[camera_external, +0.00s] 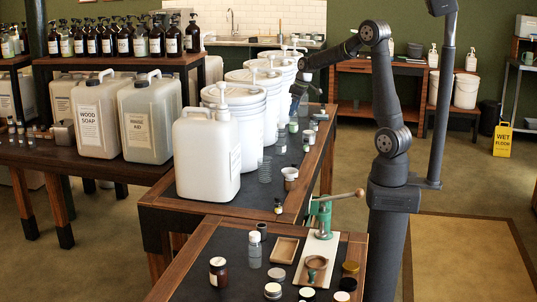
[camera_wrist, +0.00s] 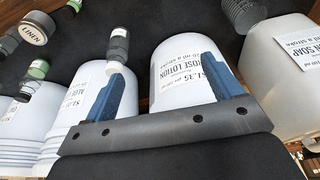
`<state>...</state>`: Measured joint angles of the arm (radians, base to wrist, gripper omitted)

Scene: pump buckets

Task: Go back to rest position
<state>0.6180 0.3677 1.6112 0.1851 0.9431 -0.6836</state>
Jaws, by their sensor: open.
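My gripper (camera_external: 297,96) is at the end of my folded arm, beside the right side of the row of white pump buckets and above the dark-topped bench. In the wrist view its two blue fingers (camera_wrist: 163,70) stand wide apart with nothing between them. Behind the fingers is a white bucket with a lotion label (camera_wrist: 190,68), and another labelled white bucket (camera_wrist: 80,88) is to its left. Whether a finger touches a bucket cannot be told.
A white pump jug (camera_external: 207,150) stands at the bench's near end. Small jars and a glass (camera_external: 265,170) line the bench's right edge. A green lever press (camera_external: 322,215) stands on the front table. Open floor lies right of my arm, with a yellow sign (camera_external: 503,139).

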